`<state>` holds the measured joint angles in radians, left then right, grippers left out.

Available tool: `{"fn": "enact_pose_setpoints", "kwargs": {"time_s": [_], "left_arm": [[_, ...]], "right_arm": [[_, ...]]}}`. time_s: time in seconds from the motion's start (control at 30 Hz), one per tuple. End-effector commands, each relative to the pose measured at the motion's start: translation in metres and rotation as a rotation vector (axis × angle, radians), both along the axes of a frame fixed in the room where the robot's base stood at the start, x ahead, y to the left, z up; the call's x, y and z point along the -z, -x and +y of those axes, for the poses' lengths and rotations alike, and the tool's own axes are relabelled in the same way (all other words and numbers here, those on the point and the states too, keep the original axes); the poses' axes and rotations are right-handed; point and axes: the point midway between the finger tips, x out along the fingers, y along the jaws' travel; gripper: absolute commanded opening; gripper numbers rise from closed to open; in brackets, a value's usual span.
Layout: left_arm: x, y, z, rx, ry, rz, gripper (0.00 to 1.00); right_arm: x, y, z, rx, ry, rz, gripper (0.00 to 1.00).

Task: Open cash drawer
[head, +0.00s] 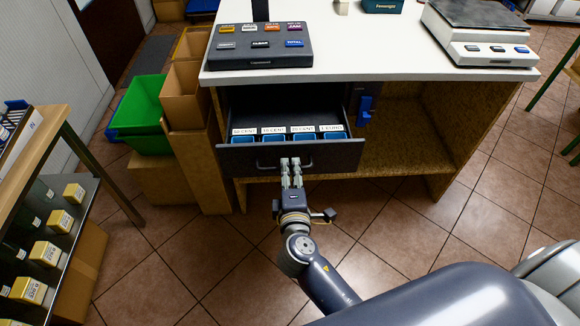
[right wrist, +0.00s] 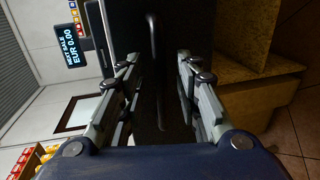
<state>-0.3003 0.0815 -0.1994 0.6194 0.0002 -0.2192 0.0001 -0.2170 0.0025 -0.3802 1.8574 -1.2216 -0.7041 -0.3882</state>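The dark cash drawer (head: 340,155) under the white counter is pulled out, showing blue coin compartments with white labels along its front. Its bar handle (head: 263,168) is on the front panel. My right gripper (head: 291,170) is at the middle of the handle. In the right wrist view the handle (right wrist: 154,60) runs upright between the two fingers of the right gripper (right wrist: 160,85). The fingers are spread, with visible gaps to the bar on both sides. My left gripper is not in view.
A cash register keypad (head: 260,45) and a scale (head: 480,35) stand on the counter (head: 370,50). Green bins (head: 142,110) and cardboard boxes are left of the drawer. A shelf with yellow-labelled boxes is at far left. Tiled floor (head: 400,230) in front is clear.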

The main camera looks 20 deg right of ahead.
Motion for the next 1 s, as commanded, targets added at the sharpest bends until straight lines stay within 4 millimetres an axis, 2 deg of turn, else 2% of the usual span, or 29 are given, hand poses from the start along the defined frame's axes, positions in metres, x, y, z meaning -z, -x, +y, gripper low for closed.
{"fn": "enact_pose_setpoints", "kwargs": {"time_s": [0.03,0.2,0.4,0.6,1.0], "left_arm": [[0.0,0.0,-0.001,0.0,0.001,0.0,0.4],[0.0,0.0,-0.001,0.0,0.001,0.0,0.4],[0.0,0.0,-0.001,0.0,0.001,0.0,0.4],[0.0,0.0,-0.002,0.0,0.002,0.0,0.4],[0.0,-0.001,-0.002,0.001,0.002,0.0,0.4]], "right_arm": [[-0.001,0.012,0.004,-0.001,-0.002,0.004,0.31],[-0.009,0.047,0.014,0.0,-0.004,0.003,0.31],[-0.016,0.076,0.023,-0.001,-0.002,0.002,0.31],[-0.019,0.086,0.025,-0.001,-0.001,0.0,0.31],[-0.019,0.086,0.025,-0.001,-0.001,0.0,0.31]]}}
